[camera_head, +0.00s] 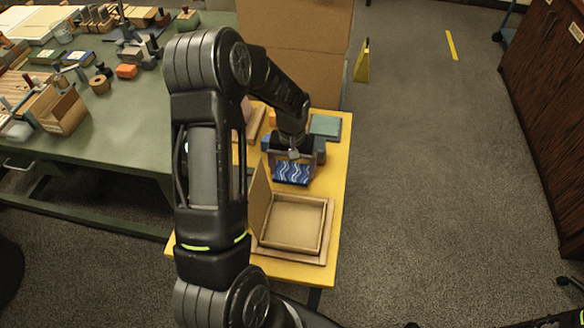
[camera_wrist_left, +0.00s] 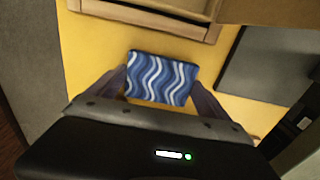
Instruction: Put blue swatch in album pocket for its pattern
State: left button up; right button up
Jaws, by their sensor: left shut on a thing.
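The blue swatch (camera_head: 291,170) has white wavy lines. In the left wrist view the swatch (camera_wrist_left: 160,78) sits between the two fingers of my left gripper (camera_wrist_left: 162,92). The gripper (camera_head: 292,156) is shut on it and holds it over the yellow table, behind the open box. How high it is above the table I cannot tell. No pocket with a pattern mark can be made out clearly; a shallow tan tray-like box (camera_head: 262,239) with a raised lid stands in front of the swatch.
The yellow table (camera_head: 337,190) has a teal-topped block (camera_head: 326,125) at its back right. A large cardboard box (camera_head: 295,50) stands behind. A green workbench (camera_head: 120,140) with tools and wooden boxes is on the left. Open floor lies to the right.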

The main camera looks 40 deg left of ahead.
aim_at(292, 172)
pick_arm(q)
jog(key=o, duration=1.1)
jog(key=shift+r, duration=0.1)
notch_tip(292, 172, up, 12)
jog(key=shift+b, duration=0.35)
jog(key=shift+c, duration=0.4)
